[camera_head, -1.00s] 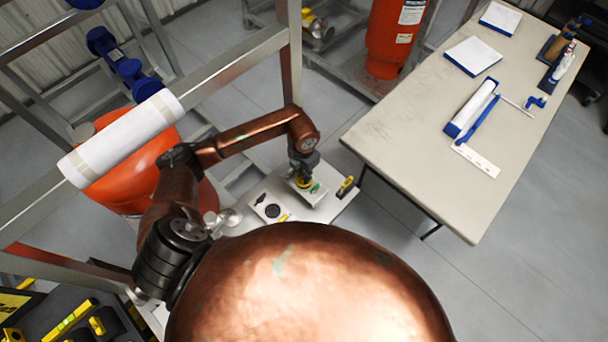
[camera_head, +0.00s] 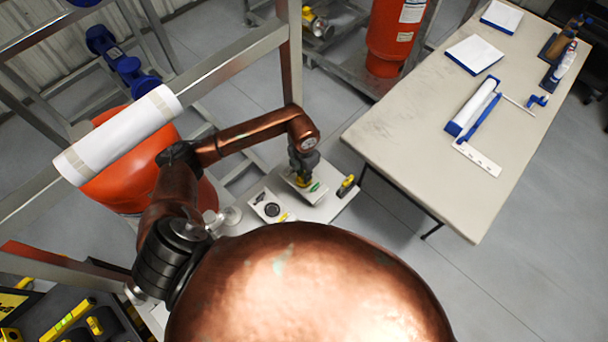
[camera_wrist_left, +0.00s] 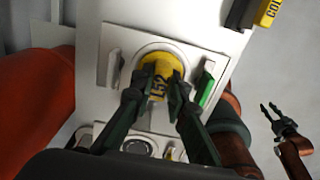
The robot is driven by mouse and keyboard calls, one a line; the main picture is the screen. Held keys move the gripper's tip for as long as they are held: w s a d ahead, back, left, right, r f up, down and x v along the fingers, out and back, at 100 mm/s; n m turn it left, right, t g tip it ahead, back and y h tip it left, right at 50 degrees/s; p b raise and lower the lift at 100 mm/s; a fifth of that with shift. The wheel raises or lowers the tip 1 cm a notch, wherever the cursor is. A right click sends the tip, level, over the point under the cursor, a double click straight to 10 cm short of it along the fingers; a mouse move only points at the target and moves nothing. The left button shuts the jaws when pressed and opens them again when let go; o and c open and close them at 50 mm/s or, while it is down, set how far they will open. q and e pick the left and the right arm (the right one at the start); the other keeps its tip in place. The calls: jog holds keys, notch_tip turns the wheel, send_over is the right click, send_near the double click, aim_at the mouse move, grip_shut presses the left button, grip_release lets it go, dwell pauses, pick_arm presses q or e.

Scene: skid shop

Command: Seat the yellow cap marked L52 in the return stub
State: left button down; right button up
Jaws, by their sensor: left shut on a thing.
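The yellow cap marked L52 (camera_wrist_left: 158,73) is between the dark fingers of my left gripper (camera_wrist_left: 158,98), which is shut on it. In the wrist view the cap overlaps a round, pale fitting (camera_wrist_left: 183,55) on a light panel, between two upright side pieces. The return stub is not clearly seen; the cap and fingers hide what lies beneath, and I cannot tell how deep the cap sits. In the head view my left gripper (camera_head: 301,172) points down over the small bench, with a bit of yellow at its tip. My right gripper (camera_wrist_left: 275,114) is open and empty at the right of the wrist view.
A green label (camera_wrist_left: 207,92) is beside the cap on the right. A yellow-and-black item (camera_head: 346,186) lies at the bench's right edge. A plate with a dark round opening (camera_head: 271,209) is left of the gripper. A large table (camera_head: 410,135) stands to the right.

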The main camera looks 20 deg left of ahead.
pick_arm(q)
jog(key=c, duration=1.8)
grip_release()
jog(key=shift+c, duration=0.8)
jog(key=shift+r, duration=0.1)
jog(key=shift+r+p, duration=2.3)
jog(key=shift+r, duration=1.65)
jog(key=shift+d+f, duration=0.1)
